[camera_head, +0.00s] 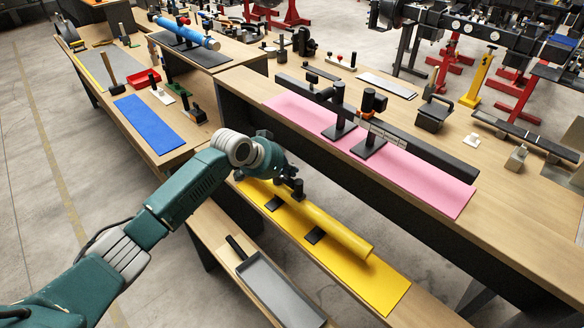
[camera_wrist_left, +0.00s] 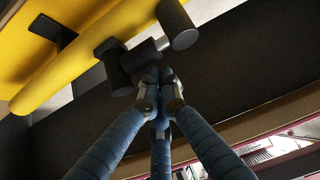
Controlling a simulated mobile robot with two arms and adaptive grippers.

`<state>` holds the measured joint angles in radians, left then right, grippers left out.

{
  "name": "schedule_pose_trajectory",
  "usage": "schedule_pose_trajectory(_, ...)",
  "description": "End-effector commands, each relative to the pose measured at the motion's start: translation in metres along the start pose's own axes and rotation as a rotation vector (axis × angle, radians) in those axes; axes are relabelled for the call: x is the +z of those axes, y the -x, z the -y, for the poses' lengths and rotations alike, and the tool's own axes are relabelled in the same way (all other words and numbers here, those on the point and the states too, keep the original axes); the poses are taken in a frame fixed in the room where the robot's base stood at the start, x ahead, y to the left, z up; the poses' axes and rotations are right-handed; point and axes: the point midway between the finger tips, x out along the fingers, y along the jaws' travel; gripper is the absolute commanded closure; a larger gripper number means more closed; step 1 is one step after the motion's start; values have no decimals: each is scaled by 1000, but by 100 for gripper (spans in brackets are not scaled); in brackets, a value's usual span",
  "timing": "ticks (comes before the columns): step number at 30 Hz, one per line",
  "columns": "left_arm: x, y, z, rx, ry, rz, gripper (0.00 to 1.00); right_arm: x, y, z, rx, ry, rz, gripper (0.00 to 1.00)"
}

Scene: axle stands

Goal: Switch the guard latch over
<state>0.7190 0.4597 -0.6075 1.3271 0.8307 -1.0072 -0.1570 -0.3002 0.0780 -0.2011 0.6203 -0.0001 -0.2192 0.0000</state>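A dark latch-like fitting with stubby black cylinders (camera_wrist_left: 178,26) sits beside a yellow tube (camera_head: 330,229); in the head view it shows as a small dark part (camera_head: 298,188) at the tube's far end. I cannot tell for certain that it is the guard latch, or which way it is set. My left gripper (camera_wrist_left: 160,78) has its blue fingers drawn together, with the tips right by the fitting's lower cylinder (camera_wrist_left: 118,68). Whether they touch it is unclear, and I see nothing held between them. In the head view my left wrist (camera_head: 250,152) hides most of the gripper. My right gripper is out of view.
The tube lies over a yellow mat (camera_head: 385,287) on a low wooden shelf. A grey tray (camera_head: 275,288) is to its left. Behind stands a higher bench with a pink mat (camera_head: 440,190) and a long dark bar. A blue mat (camera_head: 148,122) lies on the left bench.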

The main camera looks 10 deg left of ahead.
Motion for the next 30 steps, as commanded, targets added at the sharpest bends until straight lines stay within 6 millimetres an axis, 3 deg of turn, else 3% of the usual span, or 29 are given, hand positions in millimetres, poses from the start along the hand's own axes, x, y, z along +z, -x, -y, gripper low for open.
schedule_pose_trajectory(6,0,-11,0,-1,-1,0,100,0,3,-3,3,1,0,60)
schedule_pose_trajectory(16,0,-11,0,1,-3,0,100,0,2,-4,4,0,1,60)
schedule_pose_trajectory(30,2,-11,0,88,-97,-1,100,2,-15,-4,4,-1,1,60)
